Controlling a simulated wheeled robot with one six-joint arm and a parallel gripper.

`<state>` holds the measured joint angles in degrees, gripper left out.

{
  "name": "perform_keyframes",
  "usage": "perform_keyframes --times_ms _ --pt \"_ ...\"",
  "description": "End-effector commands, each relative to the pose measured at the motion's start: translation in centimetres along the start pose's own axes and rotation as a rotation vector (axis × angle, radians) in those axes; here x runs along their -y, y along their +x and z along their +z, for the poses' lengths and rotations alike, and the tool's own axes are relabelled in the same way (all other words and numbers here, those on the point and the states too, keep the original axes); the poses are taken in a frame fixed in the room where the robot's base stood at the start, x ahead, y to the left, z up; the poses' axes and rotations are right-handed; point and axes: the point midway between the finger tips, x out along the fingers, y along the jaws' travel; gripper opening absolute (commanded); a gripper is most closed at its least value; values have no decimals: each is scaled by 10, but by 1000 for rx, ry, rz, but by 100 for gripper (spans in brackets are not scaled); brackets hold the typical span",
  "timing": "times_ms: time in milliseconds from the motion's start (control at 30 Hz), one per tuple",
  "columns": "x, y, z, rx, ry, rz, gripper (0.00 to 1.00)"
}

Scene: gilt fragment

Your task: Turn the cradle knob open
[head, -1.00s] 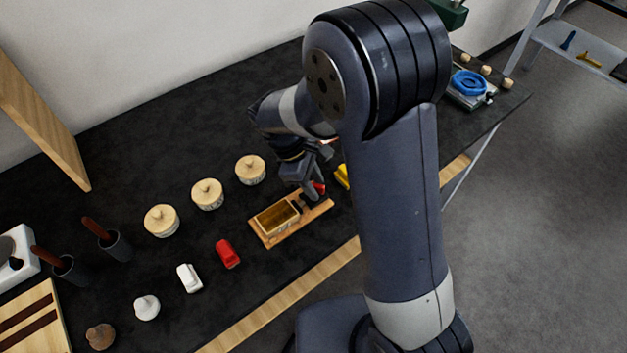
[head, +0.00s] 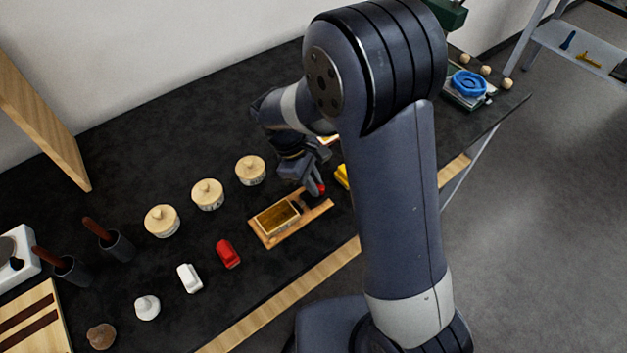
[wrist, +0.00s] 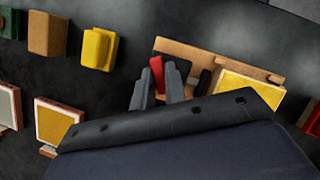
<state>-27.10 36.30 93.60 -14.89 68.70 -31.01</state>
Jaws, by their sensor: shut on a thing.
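The cradle is a wooden board (head: 264,236) bearing an open box with a gold inside (head: 277,216), near the front edge of the black bench. The red knob (head: 322,189) is at the board's right end, partly hidden by my gripper (head: 316,186). In the wrist view the red knob (wrist: 157,73) stands between the two fingers of my gripper (wrist: 158,92), which are shut on it. The cradle board (wrist: 188,49) shows behind the knob, with the gold part (wrist: 250,91) to the right. The knob's exact angle is hard to tell.
A yellow block (head: 342,176) lies close to the right of the cradle. A red block (head: 228,253) and a white block (head: 189,278) lie to the left. Several lidded round pots, such as one pot (head: 250,170), stand behind. The bench between them is clear.

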Motion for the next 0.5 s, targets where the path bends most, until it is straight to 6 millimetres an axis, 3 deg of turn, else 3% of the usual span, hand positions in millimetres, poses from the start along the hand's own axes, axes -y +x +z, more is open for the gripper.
perform_keyframes --times_ms 500 --pt "-3 -1 1 -2 361 -150 0"
